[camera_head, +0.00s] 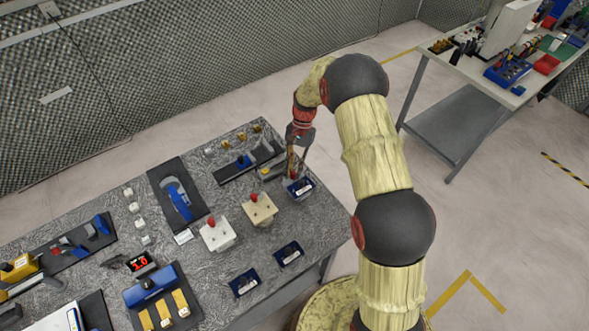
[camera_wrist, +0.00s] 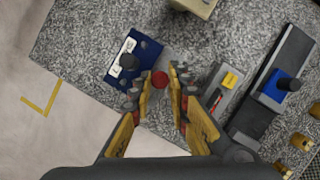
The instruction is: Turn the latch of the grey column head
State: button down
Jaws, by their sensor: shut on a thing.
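The grey column head (camera_wrist: 172,58) shows in the wrist view as a smooth grey patch, mostly hidden by my fingers. Its red round latch knob (camera_wrist: 160,79) sits between my fingertips. In the head view, my gripper (camera_head: 296,170) reaches down at the table's right end and largely hides this head. My gripper (camera_wrist: 161,84) is shut on the red latch knob, one finger on each side. Whether the latch is turned cannot be told.
A blue tray (camera_wrist: 118,66) lies close left of the knob in the wrist view. A grey device with a yellow label (camera_wrist: 230,80) stands close right. White (camera_head: 217,236) and beige (camera_head: 260,209) heads with red knobs stand further left in the head view.

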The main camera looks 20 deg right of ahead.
jog(key=shift+a+n+h, duration=0.1)
jog(key=shift+n+h, duration=0.3)
jog(key=shift+n, duration=0.7)
jog(key=shift+g, duration=0.3)
jog(key=c, duration=1.7)
grip_release()
jog(key=v, duration=1.2)
